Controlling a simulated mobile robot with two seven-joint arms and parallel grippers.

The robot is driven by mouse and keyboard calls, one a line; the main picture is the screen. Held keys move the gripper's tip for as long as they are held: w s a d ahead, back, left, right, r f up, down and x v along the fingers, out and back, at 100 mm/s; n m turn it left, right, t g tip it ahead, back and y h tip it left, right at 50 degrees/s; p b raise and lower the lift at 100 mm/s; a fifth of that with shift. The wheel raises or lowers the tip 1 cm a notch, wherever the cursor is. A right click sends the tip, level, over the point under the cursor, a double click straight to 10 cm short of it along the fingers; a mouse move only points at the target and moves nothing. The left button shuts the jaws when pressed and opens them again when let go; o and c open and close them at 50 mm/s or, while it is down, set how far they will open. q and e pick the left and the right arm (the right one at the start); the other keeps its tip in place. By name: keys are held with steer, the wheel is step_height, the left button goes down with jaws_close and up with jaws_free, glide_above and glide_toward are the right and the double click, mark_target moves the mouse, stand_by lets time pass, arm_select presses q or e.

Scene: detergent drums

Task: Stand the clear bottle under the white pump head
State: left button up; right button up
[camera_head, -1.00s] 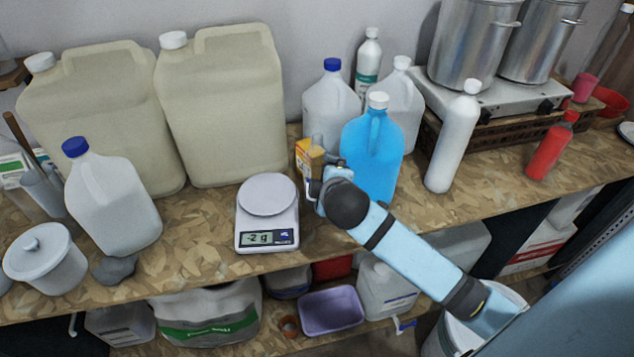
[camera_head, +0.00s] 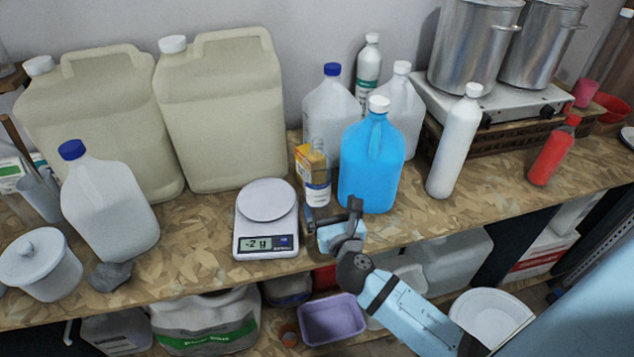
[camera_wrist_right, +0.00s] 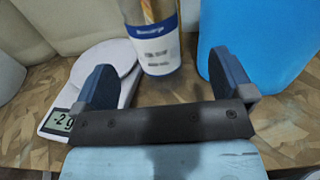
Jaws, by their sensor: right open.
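The clear bottle (camera_head: 318,188), with a blue-and-white label, stands upright on the wooden worktop, between the scale and the blue jug. Its lower part shows in the right wrist view (camera_wrist_right: 158,52). My right gripper (camera_head: 331,213) is open and empty, just in front of the bottle at the worktop's front edge. In the right wrist view its two fingers (camera_wrist_right: 163,82) are wide apart, and the bottle stands beyond them, roughly centred in the gap, apart from both. I cannot make out a white pump head in either view. My left gripper is not in view.
A kitchen scale (camera_head: 266,238) reading -2 g stands left of the bottle. A blue jug (camera_head: 370,170) stands close on its right. A yellow box (camera_head: 303,160) is behind it. Two large beige drums (camera_head: 225,120) with white caps fill the back left. Free worktop lies right of the jug.

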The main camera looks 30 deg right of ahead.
mark_target(321, 191)
steer(key=x, duration=0.3)
steer(key=shift+w, duration=0.25)
steer(key=x, duration=0.1)
steer(key=p+x, duration=0.1)
steer(key=x, duration=0.2)
steer(key=shift+w+a+r+p, duration=0.1)
steer(key=shift+w+a+p, duration=0.15)
steer(key=shift+w, duration=0.25)
steer(key=shift+w+d, duration=0.15)
steer(key=shift+w, duration=0.1)
steer(key=c, duration=1.1)
